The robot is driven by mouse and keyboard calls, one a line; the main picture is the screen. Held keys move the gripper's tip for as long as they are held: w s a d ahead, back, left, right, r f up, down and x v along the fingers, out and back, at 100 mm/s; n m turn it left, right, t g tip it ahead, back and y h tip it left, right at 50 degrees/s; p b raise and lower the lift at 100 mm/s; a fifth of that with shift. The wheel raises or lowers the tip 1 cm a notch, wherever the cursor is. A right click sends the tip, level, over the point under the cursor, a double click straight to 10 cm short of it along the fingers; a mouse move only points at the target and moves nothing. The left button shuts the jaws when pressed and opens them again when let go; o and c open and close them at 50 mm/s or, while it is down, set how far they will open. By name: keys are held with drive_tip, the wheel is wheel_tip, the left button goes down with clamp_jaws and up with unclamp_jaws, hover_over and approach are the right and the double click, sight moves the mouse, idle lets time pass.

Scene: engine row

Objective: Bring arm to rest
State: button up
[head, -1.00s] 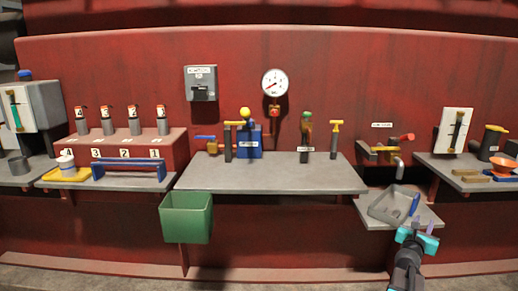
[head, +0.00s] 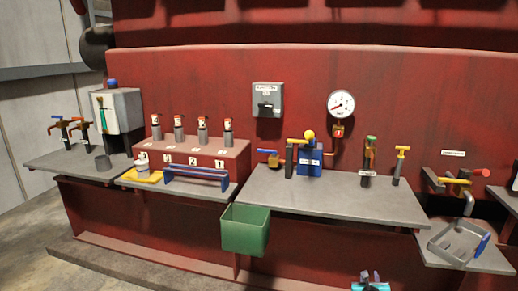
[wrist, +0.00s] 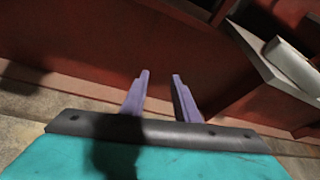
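My gripper (head: 371,277) shows at the bottom edge of the head view, low in front of the red engine block and below the middle grey shelf (head: 310,204). Only its turquoise body top and fingertips are in that view; the rest of my arm is out of frame. In the wrist view my gripper (wrist: 160,76) has its two purple fingers apart, with nothing between them. Beyond the fingers are the red wall (wrist: 90,55) and the floor. The fingers touch nothing that I can see.
A green bin (head: 245,231) hangs at the middle shelf's left front. A grey sink tray (head: 456,241) with a blue thing is at the right. A shelf edge (wrist: 275,75) shows upper right in the wrist view. Floor is open at the lower left (head: 35,260).

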drive_tip(key=s+a+f+n+g+y+p, duration=0.15)
drive_tip(key=a+f+n, duration=0.25)
drive_tip(key=a, duration=0.5)
drive_tip(key=s+a+f+n+g+y+p, duration=0.1)
drive_tip(key=s+a+f+n+y+p, duration=0.15)
drive_tip(key=a+f+n, duration=0.4)
drive_tip(key=s+a+f+n+g+y+p, duration=0.1)
drive_tip(key=s+a+f+n+y, duration=0.15)
drive_tip(key=a, duration=0.75)
drive_tip(key=s+a+f+n+g+y+p, duration=0.1)
drive_tip(key=s+a+f+n+g, duration=0.1)
drive_tip(key=s+a+f+n, duration=0.25)
drive_tip(key=s+a+f+n+g+y+p, duration=0.1)
drive_tip(key=s+a+f+n+g, duration=0.15)
drive_tip(key=s+a, duration=0.4)
drive_tip(key=s+d+n+g, duration=0.1)
drive_tip(key=s+n+g, duration=0.2)
drive_tip(key=s+n, duration=0.3)
drive_tip(key=s+d+n+g+h, duration=0.1)
drive_tip(key=s+d+n+g, duration=0.1)
drive_tip(key=s+n, duration=0.4)
drive_tip(key=s+d+n+g+h, duration=0.1)
drive_tip(key=s+n+g, duration=0.3)
drive_tip(key=s, duration=0.9)
drive_tip(key=shift+s+d+r+n+g, duration=0.25)
drive_tip(key=shift+s+r+n+g, duration=0.1)
drive_tip(key=shift+n, duration=0.75)
